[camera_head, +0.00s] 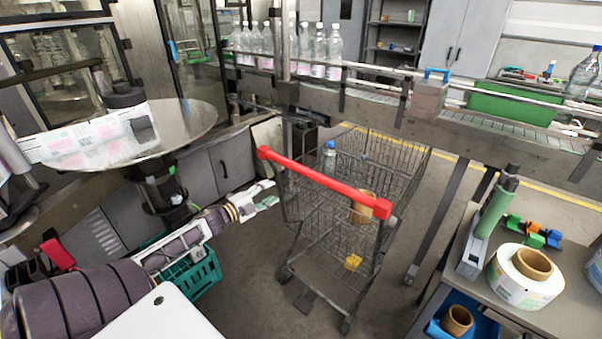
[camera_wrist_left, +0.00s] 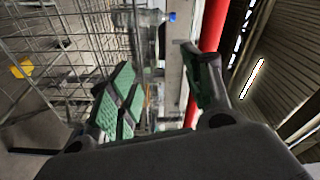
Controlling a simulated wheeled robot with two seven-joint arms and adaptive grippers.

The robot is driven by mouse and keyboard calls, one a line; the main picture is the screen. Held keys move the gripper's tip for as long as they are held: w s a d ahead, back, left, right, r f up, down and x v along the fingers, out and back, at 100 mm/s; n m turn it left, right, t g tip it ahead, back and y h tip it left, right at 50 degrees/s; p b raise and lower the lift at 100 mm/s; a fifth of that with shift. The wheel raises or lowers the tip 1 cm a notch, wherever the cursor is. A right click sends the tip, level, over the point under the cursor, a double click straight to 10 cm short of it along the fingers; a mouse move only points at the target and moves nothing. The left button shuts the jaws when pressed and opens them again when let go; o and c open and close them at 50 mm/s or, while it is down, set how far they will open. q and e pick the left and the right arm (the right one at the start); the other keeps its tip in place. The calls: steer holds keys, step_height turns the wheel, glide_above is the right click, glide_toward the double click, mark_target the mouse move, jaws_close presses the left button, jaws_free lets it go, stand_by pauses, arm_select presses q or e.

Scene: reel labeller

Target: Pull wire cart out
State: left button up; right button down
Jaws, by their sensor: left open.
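The wire cart (camera_head: 330,235) stands on the floor under the conveyor, its red handle bar (camera_head: 320,182) toward me. Inside it are a clear bottle with a blue cap (camera_head: 329,158), a brown cardboard core (camera_head: 362,207) and a small yellow item (camera_head: 353,262). My left gripper (camera_head: 264,196) is just left of the cart, below the handle's left end. In the left wrist view the open fingers (camera_wrist_left: 165,85) show the red handle (camera_wrist_left: 208,50) behind and beside the right finger; I cannot tell whether they touch. The right gripper is not in view.
A conveyor (camera_head: 480,135) with several bottles crosses behind and above the cart. A bench (camera_head: 560,315) with a label reel (camera_head: 525,275) stands at right. A green crate (camera_head: 190,272) sits on the floor at left. Some floor in front of the cart is clear.

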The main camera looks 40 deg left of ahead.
arm_select(q)
steer(key=s+d+r+m+h, duration=0.2)
steer(key=d+r+m+h, duration=0.3)
steer(key=d+m, duration=0.1)
steer(key=shift+d+r+m, duration=0.2)
steer(key=shift+d+m, duration=0.1)
steer(key=shift+m, duration=0.3)
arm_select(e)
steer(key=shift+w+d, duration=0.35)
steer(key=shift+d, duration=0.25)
arm_select(q)
steer(key=shift+s, duration=0.1)
